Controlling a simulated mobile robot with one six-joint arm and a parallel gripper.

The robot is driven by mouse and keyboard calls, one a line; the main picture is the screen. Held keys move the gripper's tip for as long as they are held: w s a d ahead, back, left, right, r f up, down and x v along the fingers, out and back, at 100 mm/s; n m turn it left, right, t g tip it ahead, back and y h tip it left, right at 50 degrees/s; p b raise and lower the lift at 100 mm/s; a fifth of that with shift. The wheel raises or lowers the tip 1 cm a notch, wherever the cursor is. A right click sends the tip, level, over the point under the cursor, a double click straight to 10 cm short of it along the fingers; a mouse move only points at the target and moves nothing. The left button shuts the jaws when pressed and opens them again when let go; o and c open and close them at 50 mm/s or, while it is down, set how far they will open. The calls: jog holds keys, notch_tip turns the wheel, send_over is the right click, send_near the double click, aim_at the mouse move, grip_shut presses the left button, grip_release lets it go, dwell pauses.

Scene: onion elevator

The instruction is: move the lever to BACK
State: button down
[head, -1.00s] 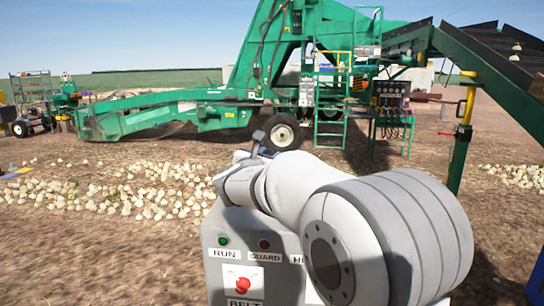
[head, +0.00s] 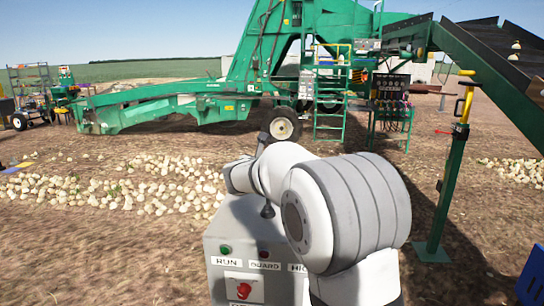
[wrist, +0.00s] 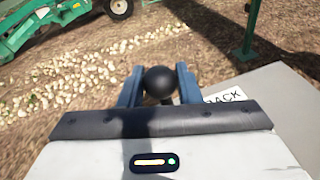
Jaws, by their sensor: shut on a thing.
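The lever's round black knob (wrist: 159,82) sits between the two blue-grey fingers of my gripper (wrist: 158,85) in the wrist view. My gripper is shut on it. A white label reading BACK (wrist: 228,96) lies on the grey panel just right of the fingers, its left end partly hidden. In the head view, my arm covers much of the grey control box (head: 222,280). A dark part, perhaps the lever's base (head: 267,209), shows on the box top below my wrist.
The box front has a green RUN light (head: 225,249), a GUARD light (head: 263,254) and a red button (head: 243,287). A green post (head: 446,195) stands to the right. The green elevator machine (head: 180,100) is behind, with scattered onions (head: 110,190) on the ground.

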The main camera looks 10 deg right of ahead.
jog(key=shift+w+d+f, duration=0.2)
jog(key=shift+w+f, duration=0.1)
jog(key=shift+w, duration=0.2)
jog(key=shift+w+d+f, duration=0.15)
jog(key=shift+w+f, duration=0.1)
jog(key=shift+w, duration=0.25)
jog(key=c, duration=1.1)
grip_release()
jog(key=b+v, duration=0.2)
jog(key=v, duration=0.6)
jog(key=shift+d+f, duration=0.1)
